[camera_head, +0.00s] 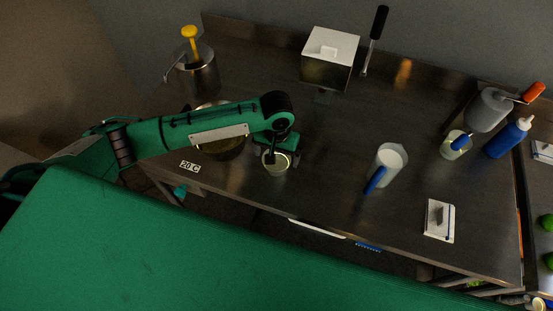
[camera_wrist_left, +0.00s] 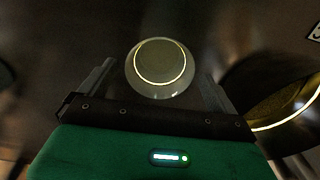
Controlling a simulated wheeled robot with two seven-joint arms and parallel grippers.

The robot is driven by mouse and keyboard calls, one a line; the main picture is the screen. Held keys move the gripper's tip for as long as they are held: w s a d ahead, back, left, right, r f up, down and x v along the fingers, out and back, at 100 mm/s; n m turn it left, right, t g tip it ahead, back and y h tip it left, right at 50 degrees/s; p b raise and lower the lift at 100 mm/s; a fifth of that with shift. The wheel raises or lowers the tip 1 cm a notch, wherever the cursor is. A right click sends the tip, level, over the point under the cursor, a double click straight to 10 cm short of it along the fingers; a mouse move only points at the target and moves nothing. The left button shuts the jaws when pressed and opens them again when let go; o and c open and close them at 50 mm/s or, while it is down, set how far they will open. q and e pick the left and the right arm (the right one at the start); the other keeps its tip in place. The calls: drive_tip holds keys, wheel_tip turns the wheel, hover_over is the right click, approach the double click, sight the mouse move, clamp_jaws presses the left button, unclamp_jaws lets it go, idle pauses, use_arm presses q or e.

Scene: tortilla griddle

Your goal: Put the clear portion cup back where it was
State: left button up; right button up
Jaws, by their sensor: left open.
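A small round see-through cup with a bright rim (camera_head: 276,166), which looks like the clear portion cup, stands on the steel table near its front edge. It also shows in the left wrist view (camera_wrist_left: 160,65), upright between the two fingers. My left gripper (camera_head: 279,153) is open right at this cup, its fingers on either side. I cannot tell whether the fingers touch it. My gripper hides part of the cup in the head view. My right gripper is not in view.
A round pan or bowl (camera_head: 225,152) sits close left of the cup, partly under my left arm. A pitcher with a blue handle (camera_head: 388,160), a cup beside the grinder (camera_head: 455,144) and a blue bottle (camera_head: 508,137) stand to the right. The table's middle is clear.

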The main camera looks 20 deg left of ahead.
sight(277, 167)
use_arm(q)
wheel_tip(277, 167, up, 9)
drive_tip(key=b, duration=0.2)
drive_tip(key=shift+r, duration=0.1)
idle(0.4)
